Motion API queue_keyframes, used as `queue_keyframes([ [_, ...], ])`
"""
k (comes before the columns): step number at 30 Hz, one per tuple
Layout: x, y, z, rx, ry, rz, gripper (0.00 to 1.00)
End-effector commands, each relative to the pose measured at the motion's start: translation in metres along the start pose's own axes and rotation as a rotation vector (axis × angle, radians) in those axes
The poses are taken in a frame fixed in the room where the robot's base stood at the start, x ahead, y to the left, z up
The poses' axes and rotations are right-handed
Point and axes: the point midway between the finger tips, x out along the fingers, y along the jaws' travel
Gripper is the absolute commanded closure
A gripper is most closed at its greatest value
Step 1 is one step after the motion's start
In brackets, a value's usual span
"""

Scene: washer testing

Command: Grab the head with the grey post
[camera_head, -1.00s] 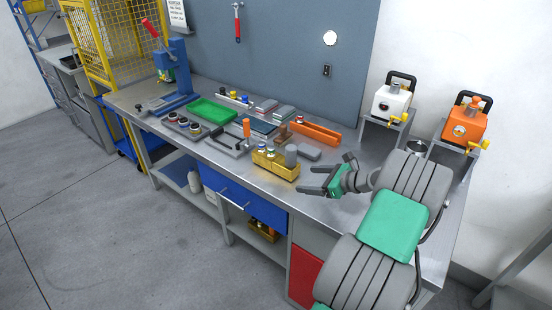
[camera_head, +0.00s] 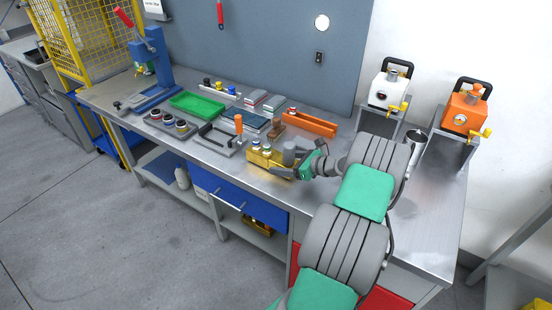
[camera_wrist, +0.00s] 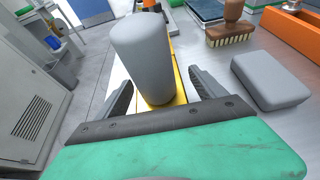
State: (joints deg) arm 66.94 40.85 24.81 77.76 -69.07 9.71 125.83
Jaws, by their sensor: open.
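The head with the grey post (camera_wrist: 145,60) stands at the right end of a yellow holder (camera_head: 265,160) on the bench. In the head view the grey post (camera_head: 289,152) is partly behind my gripper. My gripper (camera_wrist: 162,95) is open, with one finger on each side of the post in the wrist view. I cannot tell whether either finger touches it. In the head view my gripper (camera_head: 286,172) reaches in from the right at the holder's right end. Smaller heads with coloured tops (camera_head: 260,147) stand at the holder's left part.
A grey block (camera_wrist: 270,80) and a brown brush (camera_wrist: 231,34) lie right of the post. An orange tray (camera_head: 309,124) is behind. A green tray (camera_head: 197,104) and a blue press (camera_head: 150,70) are farther left. The bench's right part is mostly clear.

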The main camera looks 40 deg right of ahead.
Motion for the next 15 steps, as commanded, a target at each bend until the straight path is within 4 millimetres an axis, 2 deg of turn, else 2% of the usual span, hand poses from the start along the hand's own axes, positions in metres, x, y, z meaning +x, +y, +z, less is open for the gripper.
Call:
queue_keyframes([
  [3,0.017,0.000,0.003,-0.002,-0.001,0.002,0.20],
  [9,0.019,0.000,0.002,-0.003,0.000,0.001,0.20],
  [15,0.019,0.001,0.002,-0.003,-0.001,0.003,0.36],
])
